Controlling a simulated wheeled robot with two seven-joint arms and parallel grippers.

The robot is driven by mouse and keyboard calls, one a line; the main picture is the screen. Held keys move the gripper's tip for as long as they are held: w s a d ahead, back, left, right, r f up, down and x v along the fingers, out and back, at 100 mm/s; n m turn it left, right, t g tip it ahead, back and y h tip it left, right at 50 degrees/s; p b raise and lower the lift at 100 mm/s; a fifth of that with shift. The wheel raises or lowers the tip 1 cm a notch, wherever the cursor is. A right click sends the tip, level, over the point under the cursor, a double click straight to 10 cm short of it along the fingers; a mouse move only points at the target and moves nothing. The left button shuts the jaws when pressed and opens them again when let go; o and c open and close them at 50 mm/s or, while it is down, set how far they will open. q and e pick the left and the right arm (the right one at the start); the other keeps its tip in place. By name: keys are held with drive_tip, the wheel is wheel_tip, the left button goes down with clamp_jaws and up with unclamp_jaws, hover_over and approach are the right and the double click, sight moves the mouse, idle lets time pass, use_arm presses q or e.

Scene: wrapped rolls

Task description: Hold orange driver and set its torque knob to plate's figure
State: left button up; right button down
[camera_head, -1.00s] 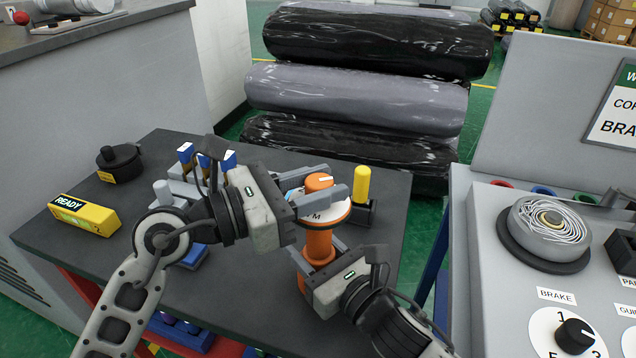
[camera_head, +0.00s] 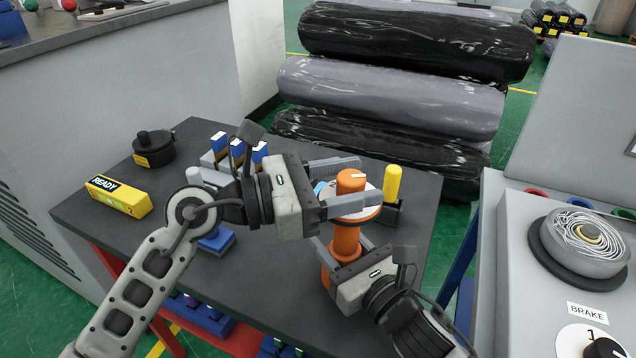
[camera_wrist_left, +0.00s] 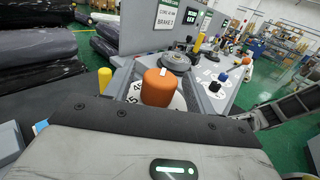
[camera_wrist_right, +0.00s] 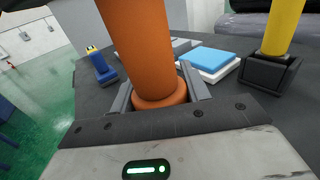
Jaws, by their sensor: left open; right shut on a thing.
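The orange driver (camera_head: 346,238) stands upright, with its orange torque knob (camera_head: 351,181) and white mark on top. A white dial ring (camera_head: 370,209) lies under the knob. My right gripper (camera_head: 341,246) is shut on the driver's body low down; the body also shows in the right wrist view (camera_wrist_right: 140,45). My left gripper (camera_head: 364,184) is open, its fingers on either side of the knob. In the left wrist view the knob (camera_wrist_left: 158,88) hides part of the dial, whose figures are only partly readable. A sign plate (camera_wrist_left: 166,17) stands beyond, its text too small to read surely.
A yellow peg (camera_head: 392,182) in a black holder stands close right of the driver. A yellow READY box (camera_head: 118,198), a black round pot (camera_head: 153,148) and several blue-topped pieces sit left on the dark table (camera_head: 270,310). The grey brake panel (camera_head: 510,220) is at right.

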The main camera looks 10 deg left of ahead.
use_arm(q)
drive_tip(key=v, duration=1.2)
use_arm(e)
drive_tip(key=c, duration=0.6)
unclamp_jaws()
